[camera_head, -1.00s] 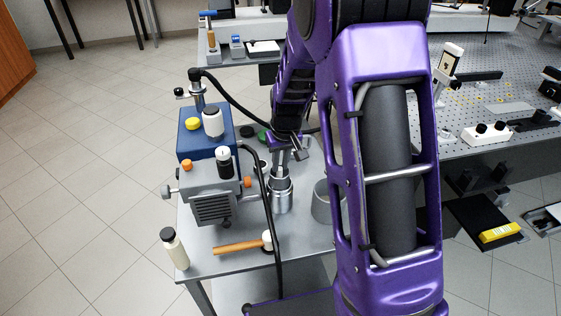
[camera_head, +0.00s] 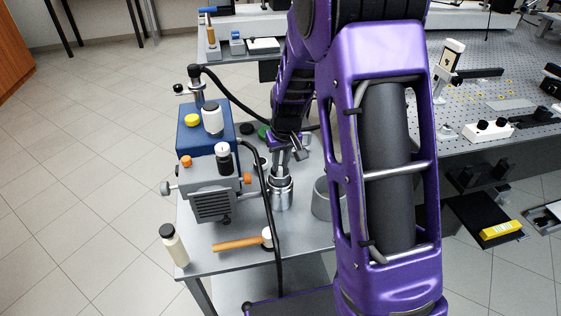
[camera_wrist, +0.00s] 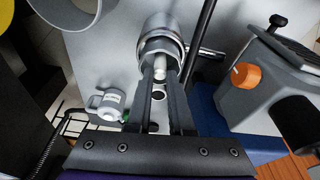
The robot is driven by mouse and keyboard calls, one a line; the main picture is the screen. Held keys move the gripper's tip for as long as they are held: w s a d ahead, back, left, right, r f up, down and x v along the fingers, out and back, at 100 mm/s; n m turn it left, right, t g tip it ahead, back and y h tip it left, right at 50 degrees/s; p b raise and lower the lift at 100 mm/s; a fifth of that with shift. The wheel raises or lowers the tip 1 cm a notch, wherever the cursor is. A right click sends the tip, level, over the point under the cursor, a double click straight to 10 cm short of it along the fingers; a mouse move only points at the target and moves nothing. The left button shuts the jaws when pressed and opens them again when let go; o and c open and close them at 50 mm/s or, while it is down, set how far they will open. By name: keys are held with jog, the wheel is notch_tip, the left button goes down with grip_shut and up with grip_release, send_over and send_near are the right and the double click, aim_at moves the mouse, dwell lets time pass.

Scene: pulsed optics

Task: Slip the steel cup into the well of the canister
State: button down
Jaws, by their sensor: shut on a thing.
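The canister (camera_head: 281,196) is a shiny metal cylinder standing upright on the grey cart, right of the pump; in the wrist view it shows at top centre (camera_wrist: 160,22). My gripper (camera_head: 281,170) points down over its mouth, and its two dark fingers reach there in the wrist view (camera_wrist: 161,70). The gripper is shut on the steel cup (camera_wrist: 171,46), which is lined up with the canister's mouth. The cup looks partly inside the well, but its depth is hidden by the fingers and rim. A pale rod shows between the fingers.
A grey pump (camera_head: 212,190) with orange knobs and a black hose (camera_head: 268,205) stand close on the left. A grey open container (camera_head: 323,200) is close on the right.

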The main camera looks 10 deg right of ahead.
jog(key=shift+s+x, duration=0.2)
jog(key=shift+x, duration=0.6)
jog(key=shift+s+x, duration=0.15)
jog(key=shift+x, duration=0.6)
jog(key=shift+s+x, duration=0.2)
jog(key=shift+x, duration=0.6)
jog(key=c, duration=0.7)
grip_release()
jog(key=shift+d+f, duration=0.1)
jog(key=shift+f, duration=0.05)
jog(key=shift+w+p+v, duration=0.15)
jog(key=shift+p+v, duration=0.8)
jog(key=shift+v, duration=2.6)
jog(key=shift+w+p+v, duration=0.2)
jog(key=shift+p+v, duration=0.8)
jog(key=shift+v, duration=2.55)
jog(key=shift+w+p+v, duration=0.15)
jog(key=shift+p+v, duration=0.8)
jog(key=shift+v, duration=2.6)
